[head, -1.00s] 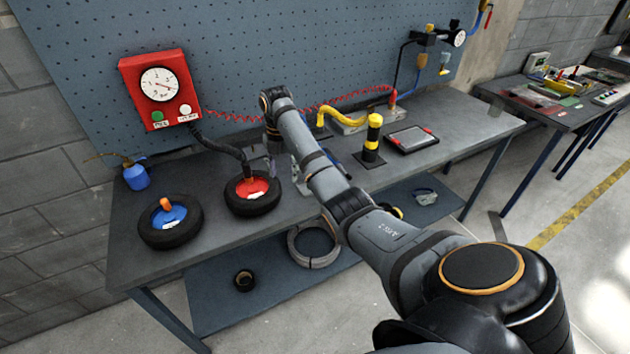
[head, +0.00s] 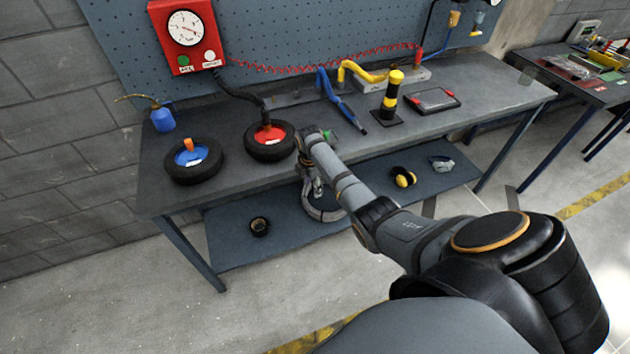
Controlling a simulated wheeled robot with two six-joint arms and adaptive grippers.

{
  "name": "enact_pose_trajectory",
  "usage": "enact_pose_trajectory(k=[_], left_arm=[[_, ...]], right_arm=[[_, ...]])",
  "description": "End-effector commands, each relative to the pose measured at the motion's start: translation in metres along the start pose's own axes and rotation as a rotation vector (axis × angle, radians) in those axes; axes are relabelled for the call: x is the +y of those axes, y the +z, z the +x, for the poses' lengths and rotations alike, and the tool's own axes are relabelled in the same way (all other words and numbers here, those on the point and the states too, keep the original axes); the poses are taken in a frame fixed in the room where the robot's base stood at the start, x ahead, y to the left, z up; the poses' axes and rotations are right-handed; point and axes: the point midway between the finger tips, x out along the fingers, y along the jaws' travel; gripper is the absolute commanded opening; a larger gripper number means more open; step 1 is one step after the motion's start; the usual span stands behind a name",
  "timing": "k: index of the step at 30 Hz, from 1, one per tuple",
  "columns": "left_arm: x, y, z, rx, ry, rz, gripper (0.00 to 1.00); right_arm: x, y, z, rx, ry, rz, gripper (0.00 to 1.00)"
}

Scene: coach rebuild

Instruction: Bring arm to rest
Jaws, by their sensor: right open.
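My right arm comes in from the lower right and reaches toward the bench's front edge. My right gripper (head: 318,188) hangs below the wrist, in front of the bench edge and over the lower shelf. It is open, and I see nothing held in it. Its fingers are small and partly merge with a grey ring behind them. My left gripper is not in view.
The workbench (head: 350,140) carries a blue-hubbed wheel (head: 194,162), a red-hubbed wheel (head: 268,140), a yellow-black post (head: 391,95) and a tablet (head: 432,101). A grey ring (head: 325,207) and yellow earmuffs (head: 403,178) lie on the lower shelf (head: 285,235). Floor in front is clear.

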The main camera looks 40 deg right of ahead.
Motion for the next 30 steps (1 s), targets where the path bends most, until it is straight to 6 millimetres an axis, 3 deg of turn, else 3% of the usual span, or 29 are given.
enact_pose_trajectory(k=[3,9,23,26,29,30], left_arm=[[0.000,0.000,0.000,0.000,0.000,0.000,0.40],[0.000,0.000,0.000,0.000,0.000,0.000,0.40],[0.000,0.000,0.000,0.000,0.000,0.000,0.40],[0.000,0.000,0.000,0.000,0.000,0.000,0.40],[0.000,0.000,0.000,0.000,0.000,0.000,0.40],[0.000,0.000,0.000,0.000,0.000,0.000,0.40]], right_arm=[[-0.010,-0.002,0.021,-0.006,0.001,0.059,0.53],[-0.019,-0.004,0.041,-0.011,0.006,0.118,0.53],[-0.024,-0.005,0.050,-0.012,0.005,0.140,0.53],[-0.046,-0.010,0.083,-0.018,0.003,0.227,0.53],[-0.093,-0.017,0.144,-0.031,0.009,0.407,0.53],[-0.118,-0.021,0.170,-0.033,0.014,0.495,0.53]])
